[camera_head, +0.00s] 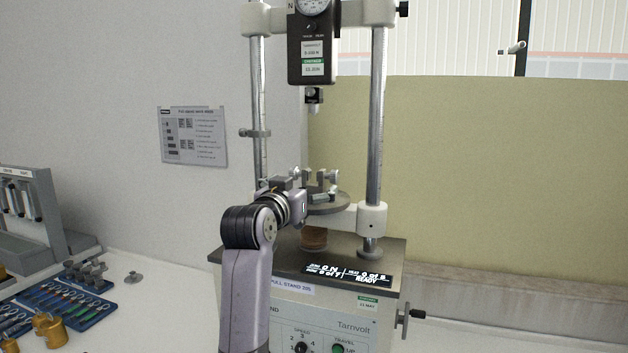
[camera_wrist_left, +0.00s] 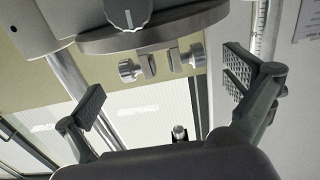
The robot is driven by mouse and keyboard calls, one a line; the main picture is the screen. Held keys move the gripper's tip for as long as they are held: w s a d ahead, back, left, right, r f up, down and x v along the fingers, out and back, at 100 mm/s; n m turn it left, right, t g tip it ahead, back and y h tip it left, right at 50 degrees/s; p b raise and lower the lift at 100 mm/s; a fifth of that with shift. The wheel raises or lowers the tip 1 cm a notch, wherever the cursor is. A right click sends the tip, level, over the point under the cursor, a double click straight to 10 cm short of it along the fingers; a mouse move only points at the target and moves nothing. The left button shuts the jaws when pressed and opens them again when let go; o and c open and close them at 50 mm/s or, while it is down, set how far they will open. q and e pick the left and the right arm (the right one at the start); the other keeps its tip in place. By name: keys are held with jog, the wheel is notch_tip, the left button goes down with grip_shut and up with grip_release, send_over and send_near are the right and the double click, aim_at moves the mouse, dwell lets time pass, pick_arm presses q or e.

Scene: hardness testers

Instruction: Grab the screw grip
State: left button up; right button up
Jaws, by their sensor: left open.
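The screw grip (camera_head: 333,177) is a small metal clamp with two jaws and round thumbscrews, standing on the round plate (camera_head: 347,206) of the test stand. In the left wrist view, which looks turned over, the screw grip (camera_wrist_left: 148,66) hangs from the plate's edge (camera_wrist_left: 160,38), its jaws apart. My left gripper (camera_head: 308,190) is at the plate beside the screw grip, partly covering it in the head view. In the wrist view my left gripper (camera_wrist_left: 170,98) has its fingers wide apart with nothing between the pads. The screw grip shows beyond and between them. My right gripper is not seen.
The stand's steel columns (camera_head: 376,120) rise on both sides of the plate. A gauge head (camera_head: 311,50) with a small upper fitting (camera_head: 313,97) hangs above. A grey rack (camera_head: 40,200) and a blue tool tray (camera_head: 85,310) lie on the bench at left.

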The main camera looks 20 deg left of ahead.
aim_at(314, 184)
pick_arm(q)
jog(key=shift+w, duration=0.85)
jog(key=shift+w+r+p, duration=0.1)
jog(key=shift+w+p, duration=0.4)
jog(key=shift+w, duration=0.05)
jog(key=w+p, duration=0.1)
jog(key=w, duration=0.2)
jog(key=shift+w+d, duration=0.15)
jog(key=shift+w+p, duration=0.35)
jog(key=shift+w, duration=0.1)
jog(key=shift+c, duration=0.4)
